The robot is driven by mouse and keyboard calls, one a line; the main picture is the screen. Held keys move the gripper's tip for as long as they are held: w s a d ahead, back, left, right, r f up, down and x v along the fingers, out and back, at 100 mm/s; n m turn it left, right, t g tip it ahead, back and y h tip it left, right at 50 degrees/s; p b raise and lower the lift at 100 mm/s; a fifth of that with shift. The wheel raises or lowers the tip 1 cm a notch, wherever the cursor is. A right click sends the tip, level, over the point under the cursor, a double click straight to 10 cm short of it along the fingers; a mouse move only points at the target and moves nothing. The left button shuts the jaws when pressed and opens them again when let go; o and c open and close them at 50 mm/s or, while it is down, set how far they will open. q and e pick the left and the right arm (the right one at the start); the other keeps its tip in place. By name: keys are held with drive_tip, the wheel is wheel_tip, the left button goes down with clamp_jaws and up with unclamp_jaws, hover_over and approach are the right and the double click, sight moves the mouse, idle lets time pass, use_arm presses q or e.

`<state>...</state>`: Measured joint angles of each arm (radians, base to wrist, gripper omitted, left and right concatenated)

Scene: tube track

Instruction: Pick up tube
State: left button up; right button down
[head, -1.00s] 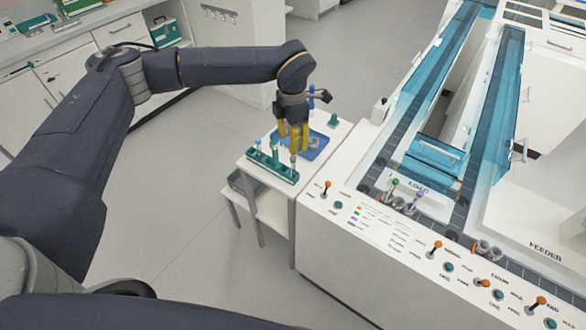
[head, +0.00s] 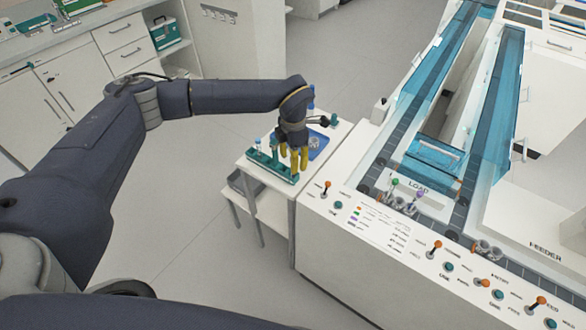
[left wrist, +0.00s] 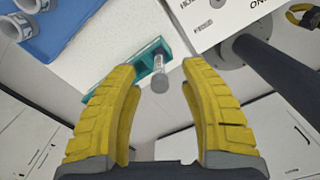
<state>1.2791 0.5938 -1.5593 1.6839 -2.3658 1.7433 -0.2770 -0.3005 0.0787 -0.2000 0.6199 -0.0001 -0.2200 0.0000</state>
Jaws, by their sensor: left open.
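The teal rack (head: 268,168) stands on the small white side table and holds upright tubes. One tube (head: 258,143) is at its left end. In the left wrist view a clear tube with a grey rounded cap (left wrist: 160,83) stands at the teal rack (left wrist: 144,66), seen from above between my fingers. My left gripper (head: 294,168) has yellow fingers and is over the right end of the rack. It also shows in the left wrist view (left wrist: 162,80), open, with nothing between its fingers touching them. A yellow and dark piece at that view's top right may be my right gripper; its state is unclear.
A blue tray (head: 320,143) with white ring-like parts lies behind the gripper on the side table (head: 250,181). The white track machine (head: 350,245) with levers and buttons stands close on the right. Open floor lies to the left.

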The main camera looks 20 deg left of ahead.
use_arm(q)
drive_tip(key=shift+c, duration=0.4)
clamp_jaws()
